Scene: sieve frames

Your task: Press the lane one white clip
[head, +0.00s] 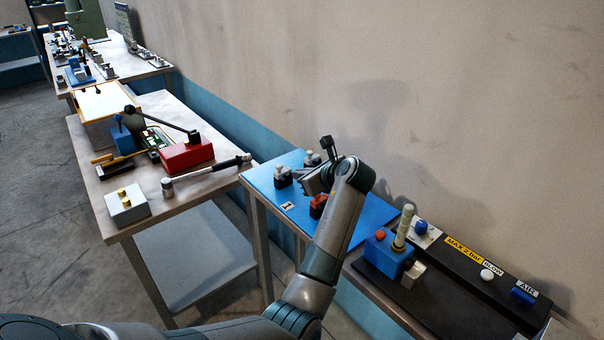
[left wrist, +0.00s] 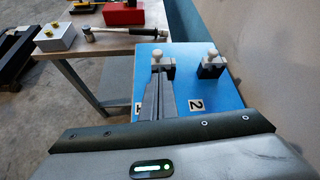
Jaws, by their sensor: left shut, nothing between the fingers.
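A blue board (head: 262,183) carries the clips, with a label "1" (head: 288,206) at its near left edge. The lane one white clip (head: 282,173) sits on a dark block at the board's left; it also shows in the left wrist view (left wrist: 157,57). A second white clip (left wrist: 212,57) stands to its right, in line with label "2" (left wrist: 196,104). My left gripper (left wrist: 161,76) is shut and empty, its fingertips at the near side of the lane one clip. I cannot tell whether they touch. In the head view the left gripper (head: 305,183) hides part of the board.
An orange-red clip (head: 318,204) is on the board beside my arm. A black fixture with a blue block (head: 385,256) stands to the right, against the wall. A hammer (head: 205,174), red box (head: 187,154) and grey box (head: 127,206) lie on the left bench.

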